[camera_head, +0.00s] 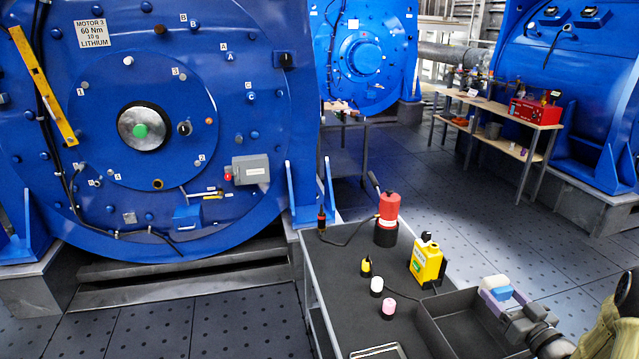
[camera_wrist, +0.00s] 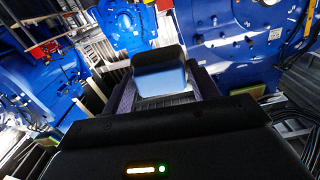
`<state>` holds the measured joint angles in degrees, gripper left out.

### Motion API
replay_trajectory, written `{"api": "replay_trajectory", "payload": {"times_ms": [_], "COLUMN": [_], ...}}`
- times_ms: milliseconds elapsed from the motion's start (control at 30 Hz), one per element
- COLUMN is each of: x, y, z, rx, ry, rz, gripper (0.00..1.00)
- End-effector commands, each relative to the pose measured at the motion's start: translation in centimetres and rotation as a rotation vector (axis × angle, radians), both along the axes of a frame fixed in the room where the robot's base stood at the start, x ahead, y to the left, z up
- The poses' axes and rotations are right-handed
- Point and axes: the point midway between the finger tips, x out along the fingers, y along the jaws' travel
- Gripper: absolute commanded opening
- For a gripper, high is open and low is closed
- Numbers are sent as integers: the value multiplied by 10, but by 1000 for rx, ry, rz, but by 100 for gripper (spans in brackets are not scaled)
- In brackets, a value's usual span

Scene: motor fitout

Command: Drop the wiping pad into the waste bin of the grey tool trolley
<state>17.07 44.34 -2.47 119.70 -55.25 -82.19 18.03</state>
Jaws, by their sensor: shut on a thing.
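The wiping pad (camera_head: 502,292), a small block with blue and white parts, is between the fingers of my gripper (camera_head: 500,299) at the lower right of the head view. My gripper is shut on it. In the wrist view the pad (camera_wrist: 160,78) sits between the two fingers, with a dark upper face and a pale blue face. The grey tool trolley (camera_head: 345,277) stands in the lower middle. Its waste bin (camera_head: 432,333) is a dark open box at the right end. My gripper and the pad appear above the bin's far right side; the exact height is unclear.
On the trolley are a red-topped can (camera_head: 389,208), a yellow bottle (camera_head: 427,262), several small bottles and a tray (camera_head: 378,351). The blue motor (camera_head: 230,90) rises at left. A workbench (camera_head: 500,108) with a red box stands behind. Open floor lies beyond the trolley.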

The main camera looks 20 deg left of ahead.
Motion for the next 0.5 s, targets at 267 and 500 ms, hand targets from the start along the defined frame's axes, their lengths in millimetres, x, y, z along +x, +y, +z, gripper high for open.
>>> {"api": "replay_trajectory", "payload": {"times_ms": [267,500], "x": [0,0], "y": [5,5], "z": [0,-3], "rx": [0,0], "ry": [0,0], "rz": [8,8], "gripper": [41,41]}}
